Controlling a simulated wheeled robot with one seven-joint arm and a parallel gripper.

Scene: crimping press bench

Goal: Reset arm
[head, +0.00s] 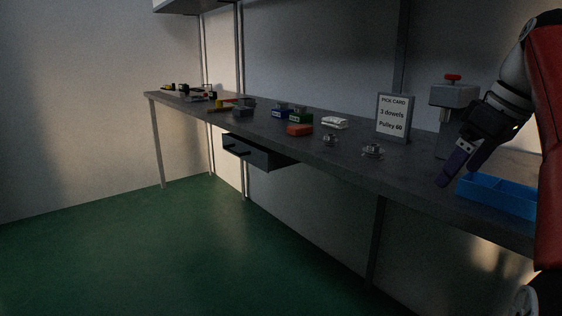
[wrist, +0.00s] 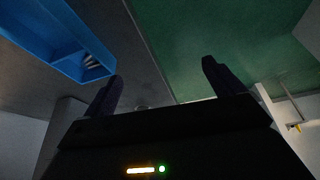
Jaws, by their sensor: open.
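My gripper (head: 455,168) is at the right of the head view, raised near the front of the bench beside the blue tray. In the wrist view its two dark fingers (wrist: 160,85) stand wide apart with nothing between them. The blue tray (head: 497,195) lies on the bench at the right, partly hidden by my arm. It also shows at the upper left of the wrist view (wrist: 50,35), where some small pale pieces (wrist: 91,61) lie in one compartment.
The bench (head: 330,155) runs to the far left. A pick card (head: 392,117) reads "3 dowels, Pulley 60". A press (head: 453,93) with a red top stands behind my gripper. Metal pulleys (head: 372,151), a red block (head: 299,130) and small bins (head: 300,117) sit farther along. The green floor (head: 200,250) is clear.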

